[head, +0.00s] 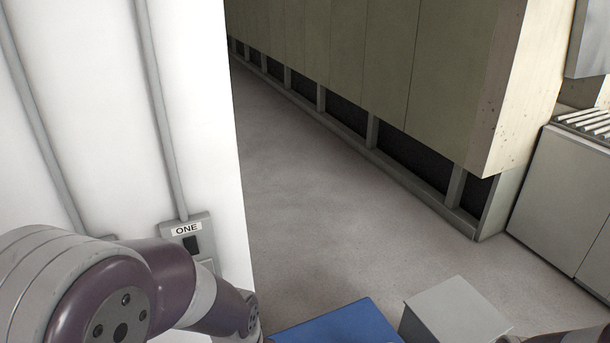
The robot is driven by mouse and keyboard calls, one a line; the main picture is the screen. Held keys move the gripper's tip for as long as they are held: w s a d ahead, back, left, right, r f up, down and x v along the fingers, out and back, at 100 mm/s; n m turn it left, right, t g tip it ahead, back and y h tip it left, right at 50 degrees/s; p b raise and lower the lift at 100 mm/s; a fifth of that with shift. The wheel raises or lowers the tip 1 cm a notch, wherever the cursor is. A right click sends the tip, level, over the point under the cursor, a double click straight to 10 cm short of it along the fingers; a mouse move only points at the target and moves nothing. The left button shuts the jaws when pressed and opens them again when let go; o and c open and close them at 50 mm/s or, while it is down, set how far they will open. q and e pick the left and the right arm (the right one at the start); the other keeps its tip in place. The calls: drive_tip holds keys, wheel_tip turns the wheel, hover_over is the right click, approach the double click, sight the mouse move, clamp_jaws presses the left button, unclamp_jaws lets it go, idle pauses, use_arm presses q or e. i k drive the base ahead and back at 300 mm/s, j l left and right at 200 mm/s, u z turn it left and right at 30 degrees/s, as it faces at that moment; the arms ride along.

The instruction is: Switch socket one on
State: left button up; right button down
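Socket one (192,235) is a grey box on the white wall at the lower left, under a vertical conduit. It bears a white label reading "ONE" with a dark switch (191,244) below it. The switch's position is too small to tell. My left arm comes in from the left and crosses in front of the lower part of the socket, hiding some of it. My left gripper is out of view below the picture. My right gripper is not in view.
The white wall (205,110) ends in a vertical edge just right of the socket. A second conduit (40,130) runs down at left. A blue surface (340,325) and a grey box (452,312) stand at the bottom.

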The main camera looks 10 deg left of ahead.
sight(189, 243)
drive_tip(key=u, duration=1.3)
